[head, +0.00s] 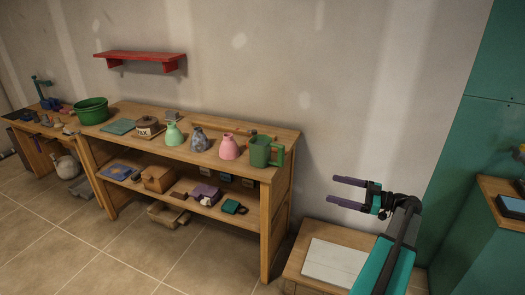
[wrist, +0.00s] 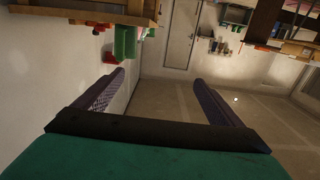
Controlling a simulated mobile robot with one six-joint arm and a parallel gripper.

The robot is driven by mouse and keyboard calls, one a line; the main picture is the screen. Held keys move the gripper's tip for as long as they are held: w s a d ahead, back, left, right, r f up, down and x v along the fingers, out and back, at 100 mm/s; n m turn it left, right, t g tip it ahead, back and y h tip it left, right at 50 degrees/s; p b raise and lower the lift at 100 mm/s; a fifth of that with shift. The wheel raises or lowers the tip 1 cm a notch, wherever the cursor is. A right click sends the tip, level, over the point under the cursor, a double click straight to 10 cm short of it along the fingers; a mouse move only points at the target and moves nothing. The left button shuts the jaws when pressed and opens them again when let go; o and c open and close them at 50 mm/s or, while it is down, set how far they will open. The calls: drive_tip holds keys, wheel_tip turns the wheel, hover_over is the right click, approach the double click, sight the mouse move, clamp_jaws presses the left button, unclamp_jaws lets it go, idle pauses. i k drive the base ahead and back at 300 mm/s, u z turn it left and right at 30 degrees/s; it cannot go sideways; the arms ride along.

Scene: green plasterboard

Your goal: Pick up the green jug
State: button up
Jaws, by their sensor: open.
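The green jug (head: 260,153) stands upright at the right end of the wooden workbench's top (head: 180,152) in the head view. Its handle points right. My gripper (head: 334,190) is open and empty, to the right of the bench and apart from the jug, with its purple fingers pointing left. In the wrist view my gripper (wrist: 160,76) shows both fingers spread with nothing between them. A green shape (wrist: 125,42) shows at the upper left there; I cannot tell what it is.
A pink vase (head: 229,148) stands just left of the jug, then a dark patterned vase (head: 200,140) and a light green vase (head: 174,135). A low wooden table with a white board (head: 334,262) stands below my gripper. A red shelf (head: 140,57) hangs above the bench.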

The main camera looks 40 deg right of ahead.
sight(260, 146)
drive_tip(key=i, duration=0.85)
